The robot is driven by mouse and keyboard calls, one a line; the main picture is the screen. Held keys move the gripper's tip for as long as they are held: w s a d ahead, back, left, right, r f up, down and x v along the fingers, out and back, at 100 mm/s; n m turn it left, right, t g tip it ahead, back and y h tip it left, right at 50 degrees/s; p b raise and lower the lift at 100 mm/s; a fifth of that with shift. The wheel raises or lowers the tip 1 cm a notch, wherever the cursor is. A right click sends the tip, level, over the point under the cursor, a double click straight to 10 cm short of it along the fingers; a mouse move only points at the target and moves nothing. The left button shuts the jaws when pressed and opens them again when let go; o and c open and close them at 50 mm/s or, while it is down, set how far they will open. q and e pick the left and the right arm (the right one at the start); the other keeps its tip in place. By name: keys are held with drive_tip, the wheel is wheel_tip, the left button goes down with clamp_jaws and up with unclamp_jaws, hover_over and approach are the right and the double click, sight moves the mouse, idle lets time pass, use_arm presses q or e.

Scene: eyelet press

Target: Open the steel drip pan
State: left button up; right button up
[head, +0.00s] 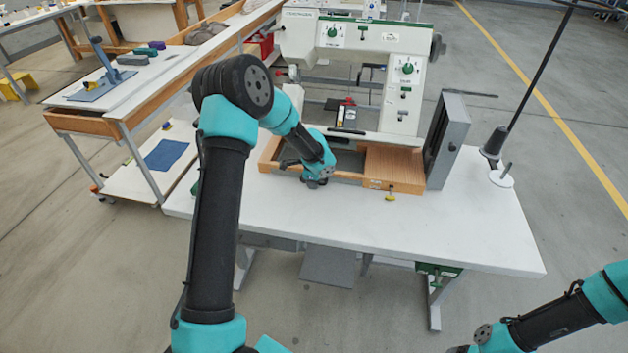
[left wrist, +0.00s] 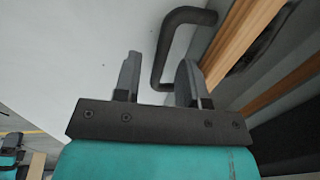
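The steel drip pan (head: 347,179) is low in the wooden base of the eyelet press, and my left arm hides part of it. In the left wrist view a dark bent bar handle (left wrist: 186,15) stands out beside a grey face and a wooden edge. My left gripper (head: 316,184) is at the front of the base. In the left wrist view its two fingers (left wrist: 158,85) are apart, with the near end of the handle between them. I cannot tell whether either finger touches it. My right gripper is outside the frame; only part of its arm shows at bottom right.
The white eyelet press (head: 400,95) stands on the white table (head: 400,225). A grey upright panel (head: 447,140) is at its right, then a thread stand (head: 500,178). The front of the table is clear.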

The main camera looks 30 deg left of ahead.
use_arm(q)
clamp_jaws()
idle(0.4)
